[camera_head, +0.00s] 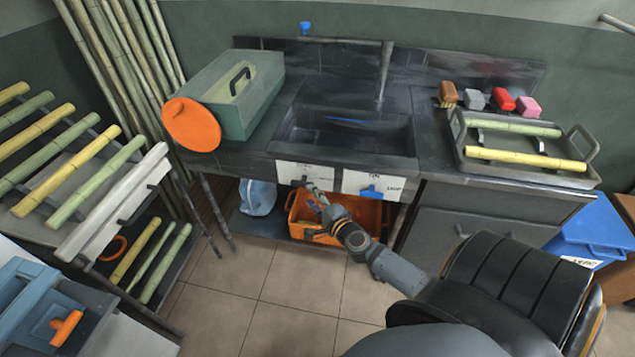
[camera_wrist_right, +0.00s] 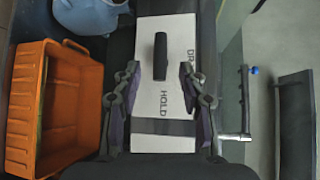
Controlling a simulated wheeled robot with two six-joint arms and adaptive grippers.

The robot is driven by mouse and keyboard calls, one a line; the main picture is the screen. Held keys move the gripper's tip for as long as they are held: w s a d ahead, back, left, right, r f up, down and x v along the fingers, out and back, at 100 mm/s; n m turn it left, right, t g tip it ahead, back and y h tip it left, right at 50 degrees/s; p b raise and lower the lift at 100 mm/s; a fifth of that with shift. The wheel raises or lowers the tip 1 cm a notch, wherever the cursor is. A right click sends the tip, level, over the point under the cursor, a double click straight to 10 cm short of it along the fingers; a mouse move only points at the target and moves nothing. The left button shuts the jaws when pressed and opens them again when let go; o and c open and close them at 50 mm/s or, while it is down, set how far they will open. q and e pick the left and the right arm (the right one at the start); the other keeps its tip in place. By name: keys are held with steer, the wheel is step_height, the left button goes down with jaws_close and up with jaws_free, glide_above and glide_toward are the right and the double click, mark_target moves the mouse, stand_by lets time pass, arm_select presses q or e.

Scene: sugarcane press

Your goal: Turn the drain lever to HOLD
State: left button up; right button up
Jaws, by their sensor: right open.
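The drain lever (camera_wrist_right: 160,57) is a dark bar on a white plate (camera_wrist_right: 147,105) marked HOLD, with a partly cut-off word beginning DR. In the right wrist view the bar runs up and down the picture, with the HOLD lettering below its lower end. The plate shows in the head view as the left white panel (camera_head: 296,172) on the sink front; the lever is too small to tell there. My right gripper (camera_head: 308,187) is at this panel, open and empty. Its fingers stand either side of the lever's lower part in the wrist view; contact cannot be told. My left gripper is out of view.
Right of the plate is another white panel (camera_head: 360,182) with a blue handle (camera_head: 371,192). An orange crate (camera_head: 297,226) and a pale blue container (camera_head: 257,197) stand below the sink (camera_head: 290,127). A tray (camera_head: 485,168) with cane pieces sits on the counter at right.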

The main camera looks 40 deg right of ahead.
steer(key=shift+s+a+r, duration=0.1)
steer(key=shift+s+r, duration=0.05)
steer(key=shift+s, duration=0.7)
steer(key=shift+s+a+r, duration=0.1)
steer(key=shift+s, duration=0.7)
